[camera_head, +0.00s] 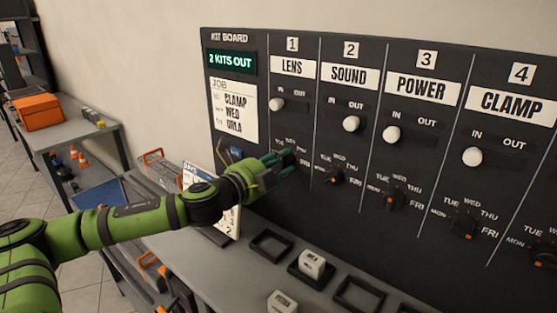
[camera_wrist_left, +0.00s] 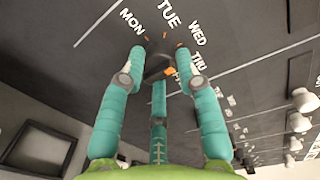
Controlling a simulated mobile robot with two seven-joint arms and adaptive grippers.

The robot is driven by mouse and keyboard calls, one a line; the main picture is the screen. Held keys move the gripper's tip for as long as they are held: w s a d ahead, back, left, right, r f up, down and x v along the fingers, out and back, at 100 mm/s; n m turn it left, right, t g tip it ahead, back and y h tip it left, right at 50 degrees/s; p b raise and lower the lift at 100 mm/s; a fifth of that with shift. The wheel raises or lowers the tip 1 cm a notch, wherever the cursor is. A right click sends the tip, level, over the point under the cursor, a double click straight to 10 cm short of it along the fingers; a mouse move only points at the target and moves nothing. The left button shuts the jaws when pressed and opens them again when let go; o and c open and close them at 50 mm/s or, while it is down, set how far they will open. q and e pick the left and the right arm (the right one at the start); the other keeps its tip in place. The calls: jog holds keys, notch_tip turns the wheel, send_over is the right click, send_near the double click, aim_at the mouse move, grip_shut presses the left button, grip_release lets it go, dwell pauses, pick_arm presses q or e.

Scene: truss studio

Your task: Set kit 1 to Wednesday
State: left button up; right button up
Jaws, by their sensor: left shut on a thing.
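The kit board (camera_head: 262,190) is a dark wall panel with numbered columns. Column 1 is headed LENS (camera_head: 292,68). My left gripper (camera_head: 285,163) is at the day dial below LENS and mostly covers it in the head view. In the left wrist view, the teal fingers of the left gripper (camera_wrist_left: 160,78) are closed around the dark dial knob (camera_wrist_left: 156,68). An orange mark (camera_wrist_left: 170,71) shows on the knob's right side. MON, TUE, WED (camera_wrist_left: 198,35) and THU are readable around it. Which day the knob points to is unclear. My right gripper is not in view.
Day dials for SOUND (camera_head: 335,177) and POWER (camera_head: 394,200) sit to the right. White slider knobs, such as the LENS slider (camera_head: 277,104), stick out above the dials. A shelf (camera_head: 245,266) with dark trays and white blocks runs below the board.

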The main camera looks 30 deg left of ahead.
aim_at(293, 118)
pick_arm(q)
jog(key=shift+d+m, duration=0.1)
jog(key=shift+m, duration=0.3)
grip_shut()
jog(key=o, duration=1.1)
grip_release()
jog(key=shift+o, duration=0.2)
jog(key=shift+d, duration=0.15)
notch_tip(293, 118, up, 10)
jog(key=shift+r, duration=0.1)
